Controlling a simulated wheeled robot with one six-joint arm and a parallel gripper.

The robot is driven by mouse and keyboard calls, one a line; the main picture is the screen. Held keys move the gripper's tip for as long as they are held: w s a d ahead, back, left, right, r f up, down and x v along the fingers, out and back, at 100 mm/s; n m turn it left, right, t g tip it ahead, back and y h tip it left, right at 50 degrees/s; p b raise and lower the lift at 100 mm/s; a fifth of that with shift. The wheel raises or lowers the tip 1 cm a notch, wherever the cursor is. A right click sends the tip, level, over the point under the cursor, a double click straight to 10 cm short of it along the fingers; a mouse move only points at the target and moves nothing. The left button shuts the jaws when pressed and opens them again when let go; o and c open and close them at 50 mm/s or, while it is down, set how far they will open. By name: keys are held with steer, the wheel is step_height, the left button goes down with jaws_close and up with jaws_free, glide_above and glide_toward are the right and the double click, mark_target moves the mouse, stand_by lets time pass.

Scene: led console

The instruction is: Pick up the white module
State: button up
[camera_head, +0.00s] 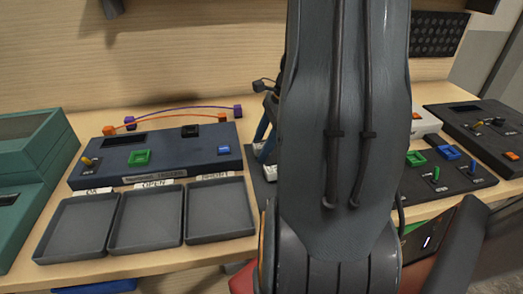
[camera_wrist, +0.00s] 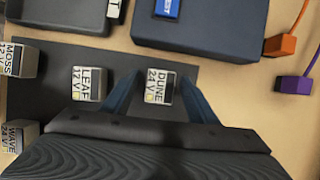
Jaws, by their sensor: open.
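In the wrist view, several small blocks with whitish labelled tops stand on a dark mat (camera_wrist: 120,60). The DUNE 24 V module (camera_wrist: 159,88) lies between the blue fingers of my open gripper (camera_wrist: 161,80); contact with either finger cannot be made out. The LEAF 12 V module (camera_wrist: 88,83) is just left of the left finger. The MOSS module (camera_wrist: 22,60) and WAVE module (camera_wrist: 20,137) are at the left edge. Which one is meant as white is not clear from colour. In the head view, my arm hides most of the mat; one whitish module (camera_head: 269,173) shows beside it.
A dark blue console (camera_head: 160,155) with cables stands behind three grey trays, the nearest to the mat (camera_head: 218,208) labelled at its rim. Orange (camera_wrist: 279,45) and purple (camera_wrist: 294,84) plugs lie right of my gripper. Teal boxes (camera_head: 30,150) stand far left.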

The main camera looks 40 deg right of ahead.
steer(key=c, duration=1.2)
steer(key=shift+o, duration=0.2)
